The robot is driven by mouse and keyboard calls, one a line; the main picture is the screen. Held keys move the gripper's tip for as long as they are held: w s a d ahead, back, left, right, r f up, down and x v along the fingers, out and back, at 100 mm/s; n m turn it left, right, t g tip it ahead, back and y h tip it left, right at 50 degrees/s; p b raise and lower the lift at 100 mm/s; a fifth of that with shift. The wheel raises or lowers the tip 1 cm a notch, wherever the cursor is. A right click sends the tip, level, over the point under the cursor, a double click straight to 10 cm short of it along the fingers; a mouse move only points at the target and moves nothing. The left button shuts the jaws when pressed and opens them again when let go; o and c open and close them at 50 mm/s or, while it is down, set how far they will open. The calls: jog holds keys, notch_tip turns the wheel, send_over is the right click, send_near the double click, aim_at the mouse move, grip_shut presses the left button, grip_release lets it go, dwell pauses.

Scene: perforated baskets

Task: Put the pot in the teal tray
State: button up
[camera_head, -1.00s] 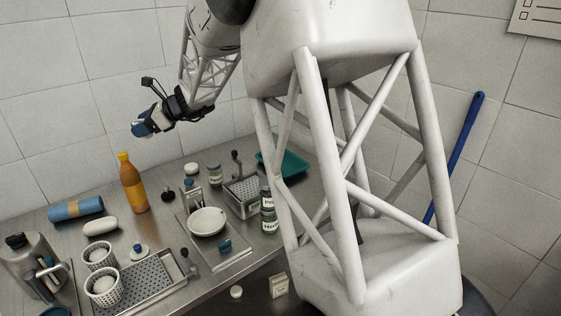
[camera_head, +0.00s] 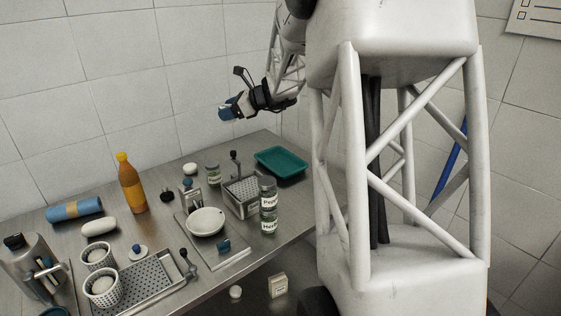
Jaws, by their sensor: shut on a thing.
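My gripper (camera_head: 240,107) is raised in front of the tiled back wall, above the far side of the metal counter. It is shut on a small blue thing, likely the pot (camera_head: 227,110), whose shape is too small and partly hidden by the jaws to make out. The teal tray (camera_head: 296,174) lies at the back right of the counter, empty and fully in view. In the picture, my gripper and the held thing are above and left of the tray, clear of it.
A perforated basket (camera_head: 243,203) and two stacked labelled jars (camera_head: 268,207) stand in front of the tray. A white bowl (camera_head: 206,222), an orange bottle (camera_head: 131,187), a blue roll (camera_head: 74,210) and a metal pitcher (camera_head: 24,262) stand farther left.

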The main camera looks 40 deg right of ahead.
jog(key=s+d+m+t+h, duration=0.1)
jog(key=s+d, duration=0.3)
jog(key=d, duration=0.3)
jog(key=s+d+m+h, duration=0.1)
jog(key=s+d, duration=0.4)
jog(key=d, duration=0.3)
notch_tip(320, 180, down, 22)
jog(key=shift+w+a+f, duration=0.1)
jog(key=shift+w+f, duration=0.05)
send_over(277, 162)
jog(key=shift+f, duration=0.75)
jog(key=shift+f, duration=1.75)
jog(key=shift+f, duration=0.1)
jog(key=o, duration=0.9)
